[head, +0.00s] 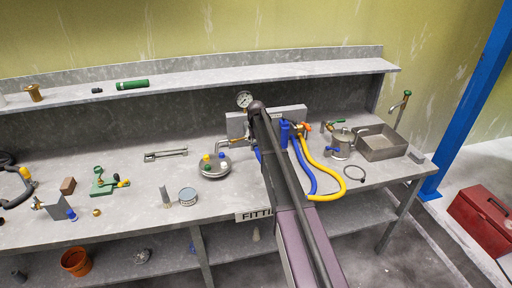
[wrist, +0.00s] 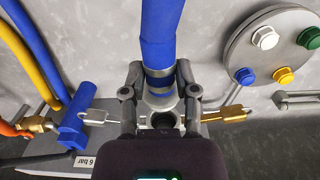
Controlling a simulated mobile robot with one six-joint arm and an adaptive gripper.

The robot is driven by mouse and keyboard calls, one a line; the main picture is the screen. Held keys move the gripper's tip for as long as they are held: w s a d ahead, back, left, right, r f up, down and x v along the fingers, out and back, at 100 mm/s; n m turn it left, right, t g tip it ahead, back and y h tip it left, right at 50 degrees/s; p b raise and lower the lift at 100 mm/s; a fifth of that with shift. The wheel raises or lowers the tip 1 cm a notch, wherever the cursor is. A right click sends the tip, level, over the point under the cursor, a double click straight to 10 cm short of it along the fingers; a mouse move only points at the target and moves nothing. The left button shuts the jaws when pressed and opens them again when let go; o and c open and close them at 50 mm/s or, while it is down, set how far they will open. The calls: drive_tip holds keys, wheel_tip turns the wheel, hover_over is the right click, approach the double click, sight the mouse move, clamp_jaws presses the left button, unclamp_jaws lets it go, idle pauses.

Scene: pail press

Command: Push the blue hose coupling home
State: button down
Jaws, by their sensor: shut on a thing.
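The blue hose coupling (wrist: 158,84) is in the middle of the wrist view, with a thick blue hose running from it to the top edge. My gripper (wrist: 160,93) is shut on it, one finger on each side. A round metal part with a dark opening (wrist: 163,120) shows just below the coupling, between the fingers. I cannot tell whether the coupling is seated in it or apart from it. In the head view my own arm hides the coupling and fingertips, in front of a grey block (head: 291,112) at the back of the bench.
A pressure gauge (head: 243,99) rises behind my arm. A blue cylinder (head: 284,134), a blue hose (head: 304,172) and a yellow hose (head: 325,190) lie close on the right. A round lid with coloured knobs (wrist: 267,50) is nearby. A brass fitting (wrist: 232,113) sits beside my gripper.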

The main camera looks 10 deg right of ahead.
sight(255, 141)
drive_tip(key=shift+w, duration=0.1)
drive_tip(key=shift+w, duration=1.5)
drive_tip(key=shift+w, duration=1.2)
idle(0.6)
drive_tip(key=shift+c, duration=1.5)
unclamp_jaws()
drive_tip(key=shift+s, duration=0.2)
